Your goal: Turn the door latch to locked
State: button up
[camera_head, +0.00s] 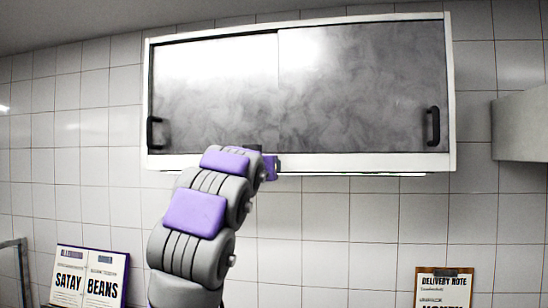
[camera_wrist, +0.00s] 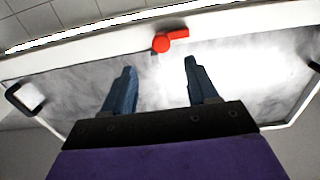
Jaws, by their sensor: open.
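A small red latch (camera_wrist: 170,40) sits on the white frame rail of the cabinet in the wrist view. It has a round hub and a short lever pointing sideways to the right. My gripper (camera_wrist: 159,66) is open and empty, its two dark blue fingers spread apart toward the rail, with the latch just beyond the gap between the tips. It is not touching the latch as far as I can see. The wall cabinet (camera_head: 300,165) has two grey sliding doors (camera_head: 360,90) in the head view. There my arm hides the latch and my fingers.
Black handles stand out at the left (camera_head: 154,132) and right (camera_head: 433,126) door edges. A grey box-like fixture (camera_head: 522,125) juts out at the right. Menu boards (camera_head: 90,278) and a clipboard (camera_head: 444,287) are below. The tiled wall beneath the cabinet is mostly bare.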

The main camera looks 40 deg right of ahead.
jog(key=p+x, duration=0.3)
jog(key=x, duration=0.7)
jog(key=shift+s+d+p, duration=0.15)
jog(key=shift+d+p, duration=0.15)
jog(key=shift+d, duration=0.1)
jog(key=a, duration=0.3)
jog(key=shift+a+r, duration=0.1)
jog(key=shift+r, duration=0.15)
jog(key=shift+c, duration=0.2)
jog(key=shift+s+a, duration=0.1)
jog(key=shift+a, duration=0.1)
jog(key=shift+c, duration=1.4)
jog(key=shift+s+d+r, duration=0.1)
jog(key=shift+s+d, duration=0.15)
jog(key=shift+d, duration=0.15)
jog(key=c, duration=0.3)
jog(key=shift+s, duration=0.1)
jog(key=c, duration=0.5)
jog(key=shift+d, duration=0.1)
grip_shut()
jog(key=shift+o, duration=0.3)
grip_release()
